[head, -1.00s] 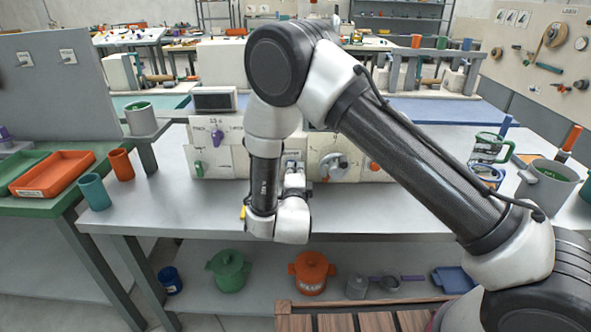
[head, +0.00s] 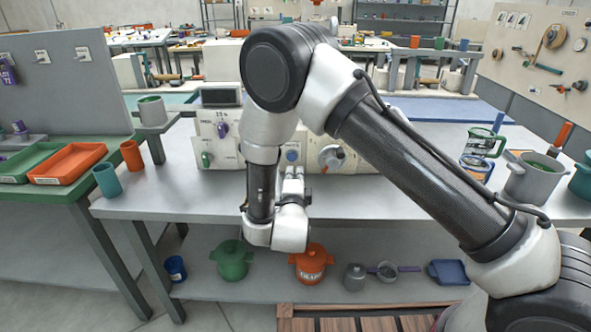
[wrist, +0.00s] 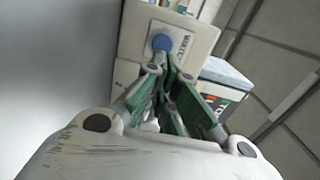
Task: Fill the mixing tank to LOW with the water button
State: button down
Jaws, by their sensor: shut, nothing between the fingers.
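A cream control panel (head: 230,160) stands on the grey bench. On its front is a blue round button (head: 292,156), clear just above my gripper (head: 293,172) in the head view. In the wrist view the blue button (wrist: 161,43) sits on a pale plate with rotated lettering, hard to read. My gripper (wrist: 168,70) is shut and empty, its green-padded fingers pointing at the button. The tips overlap the button's lower edge in the picture; contact is not clear. I cannot tell which vessel is the mixing tank, nor see any level mark.
The panel also bears a purple knob (head: 222,130), a green knob (head: 207,159) and a grey dial (head: 332,157). A dark screen (head: 220,97) is behind it. A glass jug (head: 483,142) and a grey pot (head: 538,176) stand at right. The bench front is clear.

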jog(key=s, duration=0.6)
jog(key=shift+a, duration=0.1)
dwell(2.0)
